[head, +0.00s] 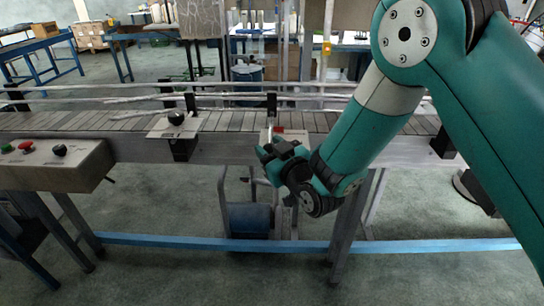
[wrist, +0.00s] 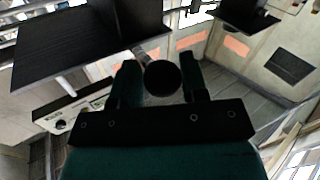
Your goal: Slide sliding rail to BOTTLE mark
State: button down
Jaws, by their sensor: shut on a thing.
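My gripper (head: 272,152) is at the front edge of the conveyor, right of centre in the head view. In the wrist view its two fingers stand on either side of a black ball knob (wrist: 162,79) on a short metal rod, and they are shut on it. The knob looks like the handle of the sliding rail; my gripper hides most of it in the head view. A pale plate with a red patch (head: 281,131) shows just behind my gripper. Orange-red patches (wrist: 237,46) show beyond the fingers in the wrist view. No BOTTLE lettering is readable.
A second black knob (head: 176,118) sits on a plate further left along the conveyor (head: 60,122). A control box (head: 52,165) with red, green and black controls stands at the left. Guide rails run along the belt. The floor in front is mostly clear.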

jog(key=c, duration=0.8)
grip_release()
jog(key=shift+a+r, duration=0.1)
jog(key=shift+a, duration=0.25)
jog(key=shift+o, duration=0.2)
jog(key=shift+d, duration=0.15)
jog(key=shift+d, duration=0.1)
jog(key=shift+s+d+f+b, duration=0.3)
jog(key=shift+s+b, duration=0.1)
jog(key=shift+b, duration=0.7)
jog(key=b+v, duration=1.6)
jog(key=b, duration=0.7)
jog(key=shift+s+r, duration=0.25)
